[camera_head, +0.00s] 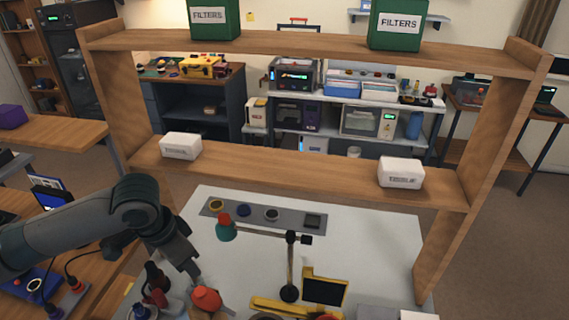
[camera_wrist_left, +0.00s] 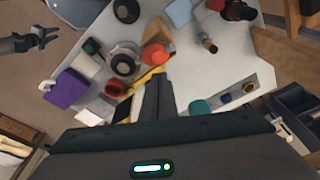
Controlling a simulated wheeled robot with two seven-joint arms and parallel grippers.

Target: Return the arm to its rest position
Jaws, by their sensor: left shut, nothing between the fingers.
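My left arm comes in from the left in the head view. Its gripper (camera_head: 193,270) points down over the left side of the white table (camera_head: 370,240), close to an orange-red rounded part (camera_head: 206,298). In the left wrist view the left gripper's fingers (camera_wrist_left: 157,92) are together with nothing between them. The orange-red part (camera_wrist_left: 155,54) lies just beyond the fingertips there, and contact cannot be told. My right gripper (camera_wrist_left: 48,36) shows at the upper left of the left wrist view, its fingers spread and empty, away from the table. It is outside the head view.
A wooden shelf frame (camera_head: 300,170) spans the table's back, holding white boxes (camera_head: 181,146) and green filter boxes (camera_head: 397,24). A lamp stand (camera_head: 290,265) with a teal head (camera_head: 226,229) rises right of my left gripper. A grey tray (camera_head: 290,216) lies behind it.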

